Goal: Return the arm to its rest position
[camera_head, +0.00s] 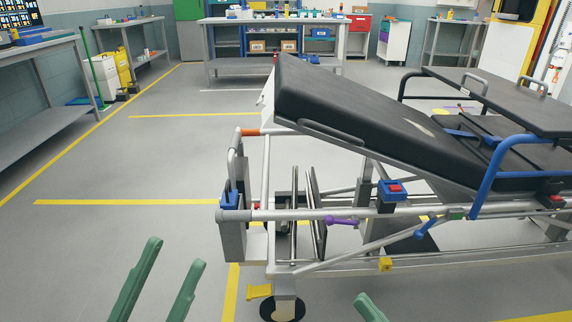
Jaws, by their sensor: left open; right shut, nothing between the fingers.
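My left gripper (174,252) shows at the bottom left as two green fingers. They stand apart with bare floor between them, so it is open and empty. My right gripper (368,304) shows at the bottom edge, right of centre, as a green tip only. It is shut with nothing held, and the rest of it is below the picture. Both grippers are in front of the stretcher (360,110), with its black padded backrest raised and a grey tube frame. The left one is left of the stretcher's near wheel. My arm links are out of view.
The stretcher fills the right side, with a yellow pedal (259,291) and a blue side rail (490,178) on the near side. A workbench (45,82) stands along the left wall and a stocked bench (270,68) at the back. The floor at left is clear, with yellow lines.

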